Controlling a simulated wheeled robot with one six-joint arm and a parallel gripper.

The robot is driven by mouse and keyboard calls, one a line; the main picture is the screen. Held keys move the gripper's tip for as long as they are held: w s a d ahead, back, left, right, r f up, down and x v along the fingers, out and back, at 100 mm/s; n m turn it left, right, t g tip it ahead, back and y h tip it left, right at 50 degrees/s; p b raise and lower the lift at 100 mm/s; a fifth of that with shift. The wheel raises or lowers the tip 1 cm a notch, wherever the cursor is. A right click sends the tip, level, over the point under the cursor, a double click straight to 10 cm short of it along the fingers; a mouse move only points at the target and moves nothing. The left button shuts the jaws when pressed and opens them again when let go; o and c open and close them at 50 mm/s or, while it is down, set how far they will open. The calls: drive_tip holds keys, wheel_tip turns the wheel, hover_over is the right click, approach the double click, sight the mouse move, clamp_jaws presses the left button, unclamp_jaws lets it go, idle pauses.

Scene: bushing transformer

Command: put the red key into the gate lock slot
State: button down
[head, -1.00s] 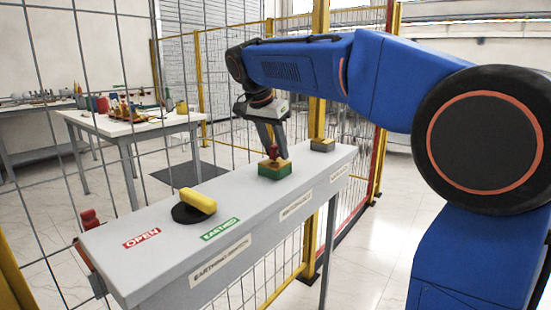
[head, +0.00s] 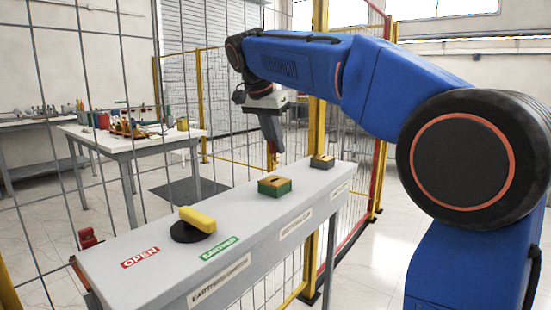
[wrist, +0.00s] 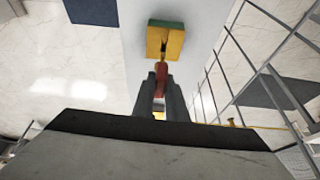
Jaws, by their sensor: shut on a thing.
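My gripper (head: 273,146) is shut on the red key (wrist: 161,72), holding it above the panel. The key is mostly hidden between the fingers in the head view; the wrist view shows its red body between the fingertips (wrist: 161,84). A green block with a yellow top (head: 275,187) stands on the panel below the key, apart from it. It also shows in the wrist view (wrist: 166,40), with a dark slot in its top. A grey block with a yellowish top (head: 321,162) stands farther along the panel. I cannot tell which is the gate lock.
The grey panel (head: 150,237) carries a yellow handle on a black disc (head: 194,224) and OPEN and EARTHED labels. A red part (head: 88,237) sits at its left end. Wire fence with yellow posts (head: 318,120) stands behind. A cluttered white table (head: 140,137) is beyond.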

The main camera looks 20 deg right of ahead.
drive_tip(key=shift+r, duration=3.85)
